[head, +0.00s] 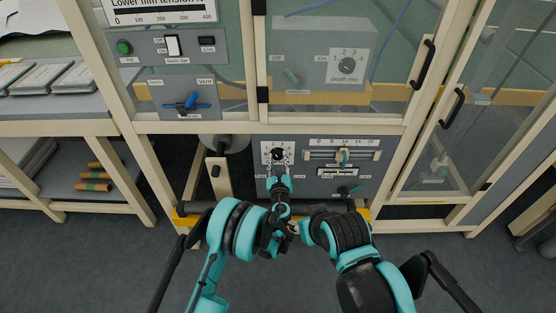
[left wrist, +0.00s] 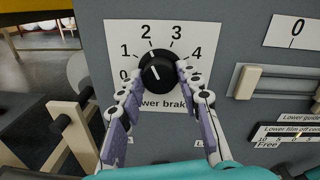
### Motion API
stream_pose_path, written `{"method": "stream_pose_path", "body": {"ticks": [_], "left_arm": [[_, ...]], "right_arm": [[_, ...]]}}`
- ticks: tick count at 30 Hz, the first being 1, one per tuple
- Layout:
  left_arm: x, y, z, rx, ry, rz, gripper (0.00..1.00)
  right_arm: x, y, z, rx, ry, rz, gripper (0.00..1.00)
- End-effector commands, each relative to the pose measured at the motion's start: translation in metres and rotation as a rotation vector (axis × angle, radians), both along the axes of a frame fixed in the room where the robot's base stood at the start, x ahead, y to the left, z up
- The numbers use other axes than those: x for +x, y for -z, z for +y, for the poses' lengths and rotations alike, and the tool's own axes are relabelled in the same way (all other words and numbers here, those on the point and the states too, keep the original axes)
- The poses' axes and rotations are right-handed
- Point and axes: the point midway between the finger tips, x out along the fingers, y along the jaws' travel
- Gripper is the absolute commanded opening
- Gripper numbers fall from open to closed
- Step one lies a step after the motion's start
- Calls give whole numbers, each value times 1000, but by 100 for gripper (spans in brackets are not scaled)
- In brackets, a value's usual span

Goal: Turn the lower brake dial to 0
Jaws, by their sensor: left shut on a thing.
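The lower brake dial (left wrist: 158,73) is a round black knob on a white scale plate (left wrist: 185,27) numbered 0 to 4. Its white mark appears to point near 2. The 0 is at the lower left of the scale, partly beside a fingertip. My left gripper (left wrist: 157,80) has a finger on each side of the dial and is shut on it. In the head view my left gripper (head: 279,170) reaches up to the dial (head: 278,154), covering the plate's lower part. My right arm (head: 338,230) is bent inward below the panel; its fingers cannot be made out clearly.
A pale wooden lever frame (head: 219,180) stands to the left. Above are the blue Vent handle (head: 186,103) and the Depth dial (head: 347,65) behind glass.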

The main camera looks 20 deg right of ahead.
Motion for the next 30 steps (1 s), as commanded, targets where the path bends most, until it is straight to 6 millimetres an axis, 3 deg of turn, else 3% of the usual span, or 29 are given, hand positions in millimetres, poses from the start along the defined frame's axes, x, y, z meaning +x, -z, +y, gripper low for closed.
{"method": "stream_pose_path", "body": {"ticks": [30], "left_arm": [[1,-1,2,-879,-1,252,6]], "right_arm": [[0,0,0,0,0,0,40]]}}
